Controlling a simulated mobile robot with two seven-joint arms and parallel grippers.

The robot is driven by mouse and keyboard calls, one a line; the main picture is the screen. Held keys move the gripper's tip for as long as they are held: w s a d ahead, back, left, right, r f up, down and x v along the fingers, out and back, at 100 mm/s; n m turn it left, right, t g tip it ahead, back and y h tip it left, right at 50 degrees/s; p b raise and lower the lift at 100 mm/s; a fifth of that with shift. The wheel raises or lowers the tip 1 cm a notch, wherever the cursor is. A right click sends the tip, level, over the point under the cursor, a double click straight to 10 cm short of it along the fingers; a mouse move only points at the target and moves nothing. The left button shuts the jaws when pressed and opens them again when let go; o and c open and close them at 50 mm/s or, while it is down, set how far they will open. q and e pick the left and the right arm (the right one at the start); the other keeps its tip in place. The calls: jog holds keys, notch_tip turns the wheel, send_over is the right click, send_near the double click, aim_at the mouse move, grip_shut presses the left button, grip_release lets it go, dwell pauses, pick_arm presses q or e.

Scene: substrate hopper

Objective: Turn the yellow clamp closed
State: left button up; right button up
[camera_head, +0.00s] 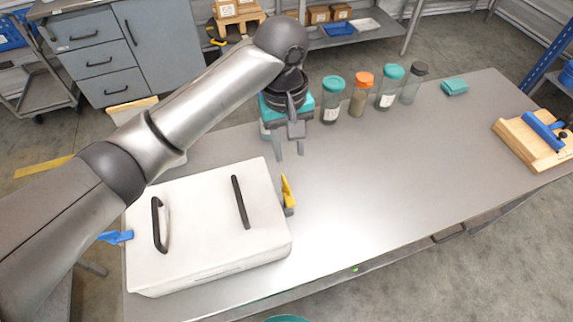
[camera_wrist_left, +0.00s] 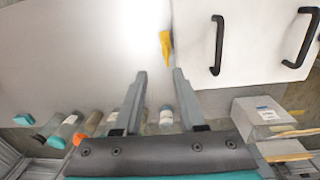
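The yellow clamp (camera_head: 287,191) sits on the right side of the white hopper box (camera_head: 205,222), near its far right corner, with its lever pointing up. In the left wrist view the clamp (camera_wrist_left: 166,48) lies ahead, just beyond the fingertips and between their lines. My left gripper (camera_head: 289,152) is above the table behind the box, fingers pointing down, apart from the clamp. In the left wrist view my left gripper (camera_wrist_left: 160,75) is open, with nothing between its fingers. My right gripper is not in view.
A blue clamp (camera_head: 116,237) shows at the box's left side. The box lid has two black handles (camera_head: 241,202). Several lidded jars (camera_head: 332,100) stand along the table's back edge. A wooden block with a blue tool (camera_head: 535,138) lies at the right. The middle table (camera_head: 390,180) is clear.

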aim_at(285, 182)
pick_arm(q)
jog(key=shift+n+y, duration=0.3)
jog(key=f, duration=0.4)
jog(key=w+f+b, duration=0.1)
jog(key=f, duration=0.4)
jog(key=f+b, duration=0.1)
jog(key=f, duration=0.3)
jog(key=shift+w+a+f, duration=0.15)
jog(key=shift+a+f, duration=0.2)
jog(key=shift+a, duration=0.05)
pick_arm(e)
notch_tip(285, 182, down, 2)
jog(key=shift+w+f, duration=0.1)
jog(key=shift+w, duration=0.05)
pick_arm(q)
grip_shut()
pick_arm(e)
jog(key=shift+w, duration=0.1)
